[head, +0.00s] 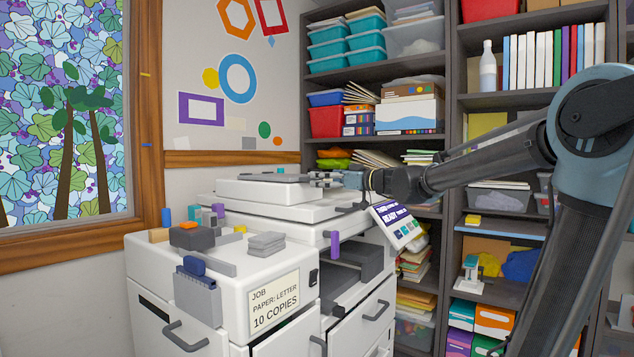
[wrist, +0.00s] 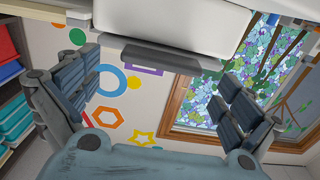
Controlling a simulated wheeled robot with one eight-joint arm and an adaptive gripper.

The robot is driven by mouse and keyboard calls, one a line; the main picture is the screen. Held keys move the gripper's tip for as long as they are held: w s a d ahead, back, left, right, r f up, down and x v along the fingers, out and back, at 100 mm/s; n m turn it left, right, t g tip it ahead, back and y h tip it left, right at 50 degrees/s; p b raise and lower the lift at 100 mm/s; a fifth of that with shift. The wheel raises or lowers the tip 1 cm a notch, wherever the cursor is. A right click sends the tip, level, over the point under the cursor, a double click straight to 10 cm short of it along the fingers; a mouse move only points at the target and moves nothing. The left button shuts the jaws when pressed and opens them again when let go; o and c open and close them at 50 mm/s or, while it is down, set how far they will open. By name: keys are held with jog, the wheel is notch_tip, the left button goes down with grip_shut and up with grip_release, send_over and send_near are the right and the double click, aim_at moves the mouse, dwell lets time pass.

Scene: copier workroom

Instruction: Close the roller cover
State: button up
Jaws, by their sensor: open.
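The copier (head: 300,207) stands below the wall art, with a raised white cover section (head: 265,191) on top. A flat grey strip (head: 270,177) lies along that section's top. I cannot tell for sure which part is the roller cover, or how far open it is. My gripper (head: 322,180) is at the right end of the raised section, level with its top. In the wrist view, my gripper (wrist: 160,82) has its fingers spread wide with nothing between them. A grey bar (wrist: 165,56) on a white body (wrist: 180,18) shows beyond the fingertips, apparently not touching them.
The tilted display panel (head: 397,226) and an open front bay with grey trays (head: 352,262) are below my arm. A cabinet labelled "10 copies" (head: 272,303) carries several small items. Full shelves (head: 455,150) stand behind, close to my arm.

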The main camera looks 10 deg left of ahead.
jog(key=v, duration=0.7)
jog(key=shift+d, duration=0.2)
